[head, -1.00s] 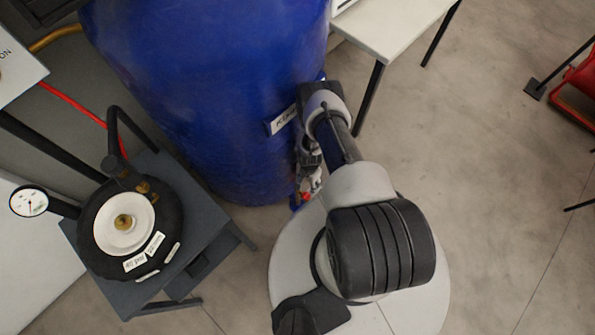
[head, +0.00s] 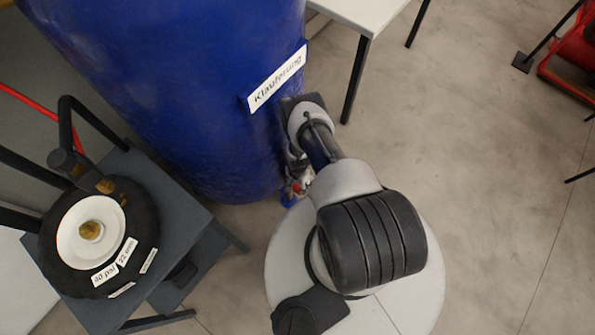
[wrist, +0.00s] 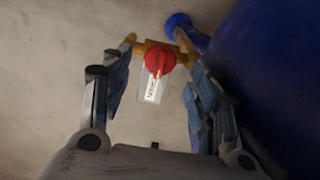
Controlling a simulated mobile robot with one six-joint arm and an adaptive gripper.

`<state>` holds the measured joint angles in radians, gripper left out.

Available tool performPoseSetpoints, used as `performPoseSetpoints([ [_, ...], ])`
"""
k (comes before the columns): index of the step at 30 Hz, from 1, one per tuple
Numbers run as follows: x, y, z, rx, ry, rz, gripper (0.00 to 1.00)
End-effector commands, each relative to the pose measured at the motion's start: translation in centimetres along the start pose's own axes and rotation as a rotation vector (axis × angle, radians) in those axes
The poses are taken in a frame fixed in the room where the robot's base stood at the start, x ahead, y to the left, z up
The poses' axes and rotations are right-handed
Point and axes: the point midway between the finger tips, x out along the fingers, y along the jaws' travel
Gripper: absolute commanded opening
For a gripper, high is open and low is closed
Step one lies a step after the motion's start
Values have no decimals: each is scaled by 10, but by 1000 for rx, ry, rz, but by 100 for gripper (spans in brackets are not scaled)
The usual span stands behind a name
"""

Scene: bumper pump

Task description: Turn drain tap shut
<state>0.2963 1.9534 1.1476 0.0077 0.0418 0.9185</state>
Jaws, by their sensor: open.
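The drain tap shows in the wrist view as a brass body with a round red handle (wrist: 160,59) and a clear hanging tag with lettering (wrist: 152,88). My gripper (wrist: 155,50) is open, its two fingers on either side of the tap. I cannot tell whether the fingers touch the brass. The blue tank (head: 190,90) stands on the right in the wrist view (wrist: 275,80). In the head view, a small red part of the tap (head: 297,188) shows low beside the tank, largely hidden by my gripper and arm.
A labelled plate "Klauterung" (head: 277,78) is on the tank. A grey stand (head: 215,235) holds a black pump with a white disc (head: 90,232) at left. A white table (head: 365,12) is at the back. Floor at right (head: 480,200) is clear; red equipment (head: 570,60) lies beyond.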

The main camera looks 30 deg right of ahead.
Motion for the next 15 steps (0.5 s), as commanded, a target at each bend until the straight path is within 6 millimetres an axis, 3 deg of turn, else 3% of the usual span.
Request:
performPoseSetpoints([
  [1,13,0,0,0,1,-1,55],
  [6,28,0,0,0,1,-1,55],
  [15,32,-1,0,0,1,-1,55],
])
